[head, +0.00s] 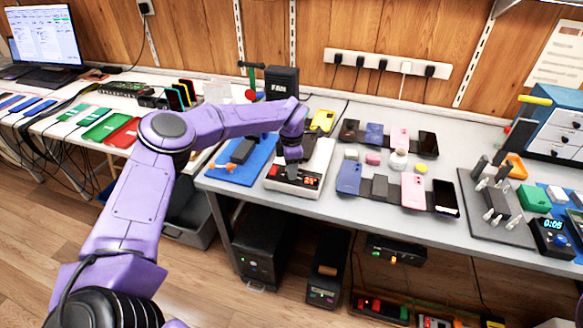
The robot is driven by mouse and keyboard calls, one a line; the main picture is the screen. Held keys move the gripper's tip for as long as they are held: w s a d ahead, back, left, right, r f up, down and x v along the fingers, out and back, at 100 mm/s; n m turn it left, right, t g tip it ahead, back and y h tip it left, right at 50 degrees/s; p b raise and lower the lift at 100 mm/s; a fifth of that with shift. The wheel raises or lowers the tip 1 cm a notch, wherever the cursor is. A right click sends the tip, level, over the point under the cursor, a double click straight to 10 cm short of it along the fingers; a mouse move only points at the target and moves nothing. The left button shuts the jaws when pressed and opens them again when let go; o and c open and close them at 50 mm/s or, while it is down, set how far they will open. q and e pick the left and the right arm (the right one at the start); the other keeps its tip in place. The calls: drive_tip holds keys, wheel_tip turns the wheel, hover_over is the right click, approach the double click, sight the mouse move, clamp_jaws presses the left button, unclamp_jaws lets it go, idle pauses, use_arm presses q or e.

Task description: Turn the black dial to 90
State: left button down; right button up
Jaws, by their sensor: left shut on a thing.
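A white device with a black front panel (283,185) stands at the front edge of the grey bench. Its panel has a red-orange button on the left and a small lit red display (310,182) on the right, with digits too small to read surely. My left gripper (292,172) reaches down onto the panel between the two and is shut on the black dial. The dial is mostly hidden by the gripper, and its pointer cannot be seen. My right gripper is not in view.
A blue mat (228,172) with a dark block lies left of the device. A black FAN box (283,83) and a yellow item (322,121) are behind. Several phones, including a blue one (349,178), lie to the right. A dark grey mat (473,200) is farther right.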

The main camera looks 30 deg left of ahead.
use_arm(q)
drive_tip(key=shift+r+m, duration=0.1)
drive_tip(key=shift+m, duration=0.2)
drive_tip(key=c, duration=0.8)
unclamp_jaws()
drive_tip(key=shift+c, duration=0.2)
wheel_tip(320, 180, up, 10)
drive_tip(key=b, duration=0.1)
drive_tip(key=shift+r, duration=0.25)
drive_tip(key=shift+d, duration=0.1)
